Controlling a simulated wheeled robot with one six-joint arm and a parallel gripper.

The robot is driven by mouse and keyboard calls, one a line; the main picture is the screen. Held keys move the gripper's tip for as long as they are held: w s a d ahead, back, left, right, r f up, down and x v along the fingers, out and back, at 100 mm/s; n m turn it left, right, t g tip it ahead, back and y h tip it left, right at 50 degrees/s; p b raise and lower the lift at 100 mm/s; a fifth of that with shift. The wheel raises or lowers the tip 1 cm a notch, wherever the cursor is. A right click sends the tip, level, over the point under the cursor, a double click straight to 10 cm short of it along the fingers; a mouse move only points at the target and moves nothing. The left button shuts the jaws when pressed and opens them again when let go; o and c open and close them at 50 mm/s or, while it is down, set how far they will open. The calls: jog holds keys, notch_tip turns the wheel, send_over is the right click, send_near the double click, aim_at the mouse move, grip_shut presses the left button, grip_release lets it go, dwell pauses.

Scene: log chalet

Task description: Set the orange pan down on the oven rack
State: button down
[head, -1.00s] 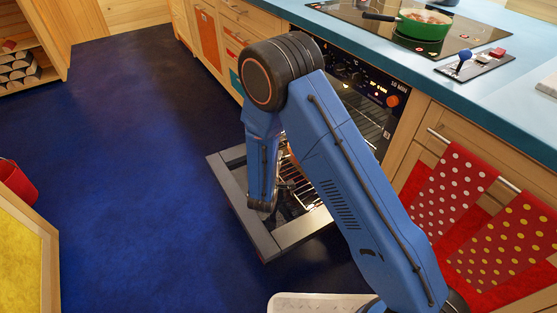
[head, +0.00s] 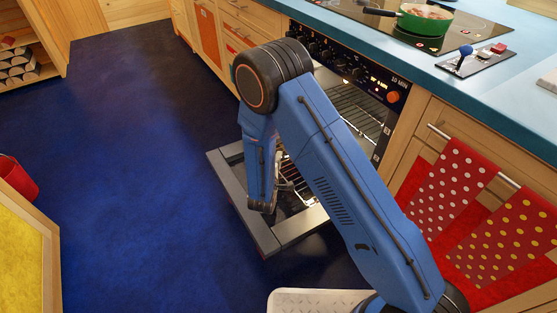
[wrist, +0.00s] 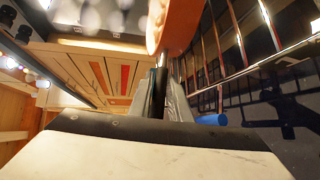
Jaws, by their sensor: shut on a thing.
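The orange pan (wrist: 178,25) shows at the top of the wrist view, cut off by the frame edge. My gripper (wrist: 163,88) is shut on its thin dark handle. The oven rack (wrist: 265,68) appears as metal bars to the right of the pan in the wrist view. In the head view, part of the rack (head: 290,176) shows inside the lowered oven door, partly behind my arm. I cannot tell whether the pan touches the rack.
The open oven door (head: 240,212) juts out over the blue floor. The blue counter (head: 470,85) above holds a hob with a green pot (head: 425,20). Dotted red towels (head: 480,215) hang at the right.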

jog(key=shift+f, duration=0.3)
dwell(0.4)
jog(key=c, duration=1.6)
grip_release()
jog(key=shift+c, duration=0.2)
jog(key=shift+o, duration=0.4)
jog(key=v, duration=1.7)
jog(key=shift+s, duration=0.2)
jog(key=shift+r, duration=0.1)
